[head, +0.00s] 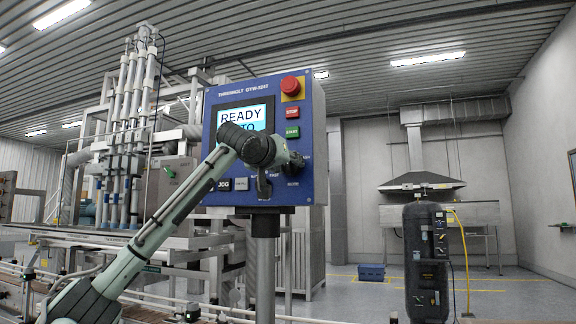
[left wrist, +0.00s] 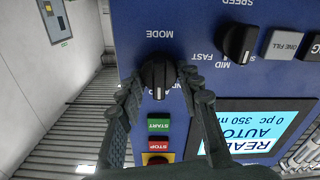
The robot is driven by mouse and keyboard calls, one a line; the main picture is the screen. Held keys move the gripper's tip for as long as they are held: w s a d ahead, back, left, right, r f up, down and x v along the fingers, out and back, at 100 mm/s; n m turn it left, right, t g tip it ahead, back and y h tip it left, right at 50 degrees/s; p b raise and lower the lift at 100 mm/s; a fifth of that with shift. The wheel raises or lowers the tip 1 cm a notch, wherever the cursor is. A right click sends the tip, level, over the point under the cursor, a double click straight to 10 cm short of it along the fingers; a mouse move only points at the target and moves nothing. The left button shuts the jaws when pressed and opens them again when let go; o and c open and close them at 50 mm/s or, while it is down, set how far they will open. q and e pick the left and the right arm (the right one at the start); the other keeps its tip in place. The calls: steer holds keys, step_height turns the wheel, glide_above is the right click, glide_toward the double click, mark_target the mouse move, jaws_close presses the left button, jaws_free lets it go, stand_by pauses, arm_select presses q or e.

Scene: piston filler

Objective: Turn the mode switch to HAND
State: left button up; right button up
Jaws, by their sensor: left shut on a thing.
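The blue control panel (head: 315,130) faces me on a post, and its screen (head: 240,113) reads READY. The left wrist view shows the panel upside down, with the black mode switch (left wrist: 157,78) under the word MODE and a pale line on its upright handle. In that view the screen (left wrist: 245,128) also reads AUTO. My left gripper (left wrist: 158,84) is shut on the mode switch, one finger on each side. The fingers partly cover the position labels. In the head view my left gripper (head: 294,160) reaches the panel's right side and hides most of the switch. My right gripper is out of view.
The speed knob (left wrist: 238,43) is close beside the mode switch. The green START button (head: 292,132), red STOP button (head: 292,112) and red mushroom button (head: 291,86) sit above it. Filler machinery (head: 130,130) stands at the left. A black upright unit (head: 425,260) stands at the right.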

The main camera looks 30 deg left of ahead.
arm_select(q)
steer(key=n+b, duration=0.1)
steer(key=n, duration=0.2)
steer(key=shift+f+b, duration=0.15)
steer(key=shift+b, duration=0.15)
steer(key=n+b, duration=0.1)
steer(key=n, duration=0.2)
steer(key=shift+a+n, duration=0.15)
steer(key=shift+n, duration=1.15)
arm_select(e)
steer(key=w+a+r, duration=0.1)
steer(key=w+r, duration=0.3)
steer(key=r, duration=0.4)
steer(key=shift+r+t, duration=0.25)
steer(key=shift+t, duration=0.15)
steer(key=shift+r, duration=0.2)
